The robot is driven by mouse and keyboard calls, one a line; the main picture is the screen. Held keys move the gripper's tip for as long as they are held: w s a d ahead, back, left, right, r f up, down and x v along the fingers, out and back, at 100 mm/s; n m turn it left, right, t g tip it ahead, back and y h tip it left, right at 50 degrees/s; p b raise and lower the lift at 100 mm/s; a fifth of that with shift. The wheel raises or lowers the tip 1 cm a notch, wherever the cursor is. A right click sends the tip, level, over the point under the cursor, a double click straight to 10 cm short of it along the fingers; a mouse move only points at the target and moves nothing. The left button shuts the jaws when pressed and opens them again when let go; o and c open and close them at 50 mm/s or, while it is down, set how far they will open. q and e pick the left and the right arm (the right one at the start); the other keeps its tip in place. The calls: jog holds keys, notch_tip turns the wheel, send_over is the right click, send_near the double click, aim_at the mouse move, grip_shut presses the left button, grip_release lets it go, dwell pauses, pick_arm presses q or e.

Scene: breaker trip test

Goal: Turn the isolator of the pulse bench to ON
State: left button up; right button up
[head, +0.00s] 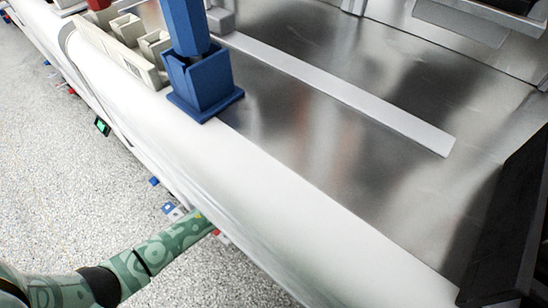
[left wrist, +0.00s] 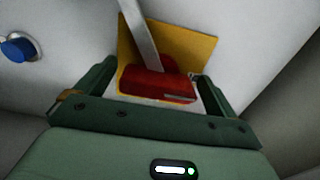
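The isolator shows in the left wrist view as a red handle (left wrist: 157,85) in front of a yellow plate (left wrist: 190,48) on a pale panel. A grey bar (left wrist: 143,38) runs from the handle up past the plate. My left gripper (left wrist: 158,88) has its two fingers apart, one at each end of the red handle. I cannot tell whether they touch it. Any ON/OFF marking is not readable. In the head view my left forearm (head: 150,258) reaches to the bench's front face, and the bench edge hides the gripper. My right gripper is not in view.
A blue round knob (left wrist: 18,48) sits on the panel to the left. In the head view, a blue holder (head: 203,85) and cream trays (head: 120,40) stand along the metal bench top (head: 300,120). A pale strip (head: 340,92) crosses it. A dark panel (head: 510,230) stands at right.

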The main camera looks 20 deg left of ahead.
pick_arm(q)
jog(key=c, duration=0.9)
